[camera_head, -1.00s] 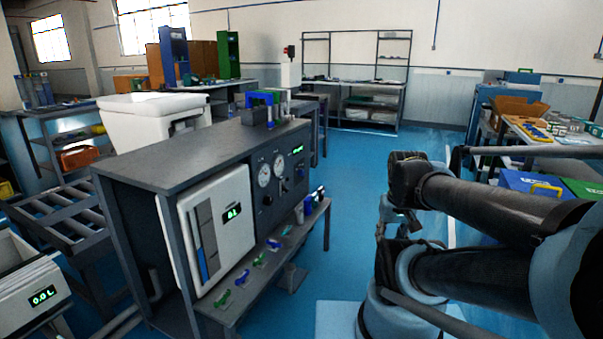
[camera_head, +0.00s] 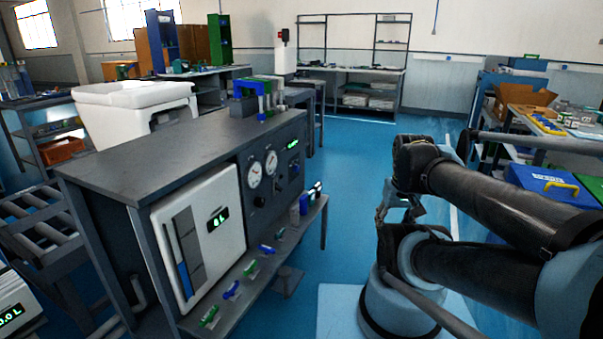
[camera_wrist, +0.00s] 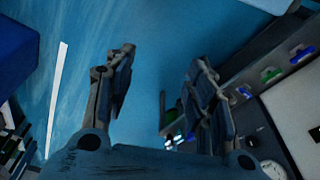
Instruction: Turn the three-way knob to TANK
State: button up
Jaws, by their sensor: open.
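The dark test panel (camera_head: 276,168) is on the side of the grey bench, left of centre in the head view. It has two round white gauges (camera_head: 271,163) and a small green display (camera_head: 293,144). A small dark knob (camera_head: 259,201) shows below the gauges; its labels and pointer are too small to read, and I cannot tell whether it is the three-way knob. My gripper (camera_head: 383,213) hangs right of the bench, apart from the panel.
A shelf (camera_head: 262,262) with several blue and green handles runs below the panel. Blue floor (camera_head: 345,190) is clear between bench and arm. A blue box (camera_head: 550,183) is at right.

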jog(key=w+a+r+m+y, duration=0.1)
jog(key=w+a+r+y, duration=0.2)
jog(key=w, duration=0.6)
jog(key=w+a+r+m+t+y, duration=0.1)
jog(key=w+a+r+m, duration=0.1)
jog(key=w+a, duration=0.5)
jog(key=w+a+r+m+y, duration=0.1)
jog(key=w+a+r+y, duration=0.15)
jog(key=w, duration=0.85)
jog(key=w+a+f+m+t+y, duration=0.1)
jog(key=w+a+f+m+y, duration=0.1)
jog(key=w, duration=0.8)
jog(key=w+a+f+m+y, duration=0.1)
jog(key=w+f+y, duration=0.1)
jog(key=w, duration=0.7)
jog(key=m+t+y, duration=0.3)
jog(key=m+y, duration=0.2)
jog(key=y, duration=0.1)
send_near(299, 169)
jog(key=x, duration=0.8)
jog(key=shift+a, duration=0.35)
jog(key=c, duration=1.1)
